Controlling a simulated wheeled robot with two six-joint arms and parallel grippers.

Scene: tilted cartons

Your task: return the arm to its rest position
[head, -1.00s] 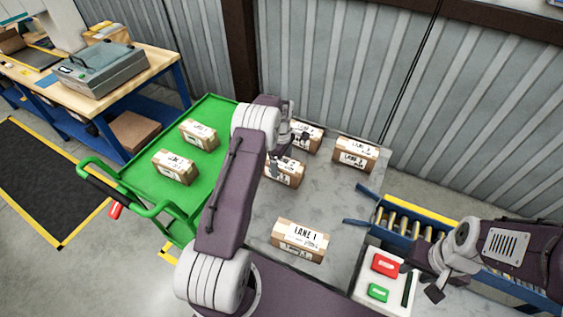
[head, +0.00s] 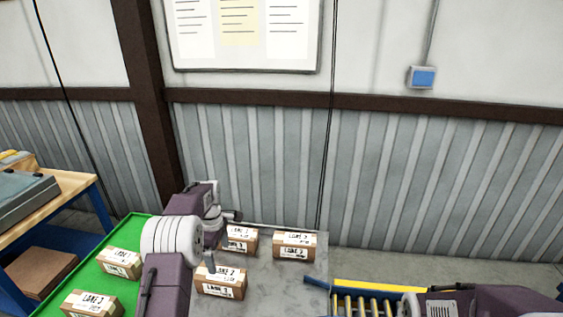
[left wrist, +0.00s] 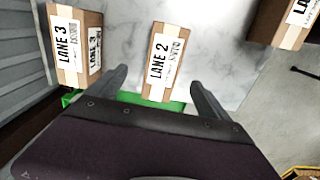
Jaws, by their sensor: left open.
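My left arm comes up from the bottom in the head view, with its gripper (head: 220,243) over the cartons on the grey table (head: 268,290). In the left wrist view the two fingers of the left gripper (left wrist: 158,78) are spread with nothing held. A LANE 2 carton (head: 221,283) lies on the table by the gripper; it also shows between the fingers in the left wrist view (left wrist: 163,58). A LANE 3 carton (left wrist: 75,45) is to its left there. Part of my right arm shows at the bottom right; its gripper is out of frame.
Another carton (head: 295,245) stands at the table's back right. A green cart (head: 134,232) with cartons adjoins the left side. A roller conveyor (head: 362,303) is at right. A corrugated wall (head: 430,195) stands behind.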

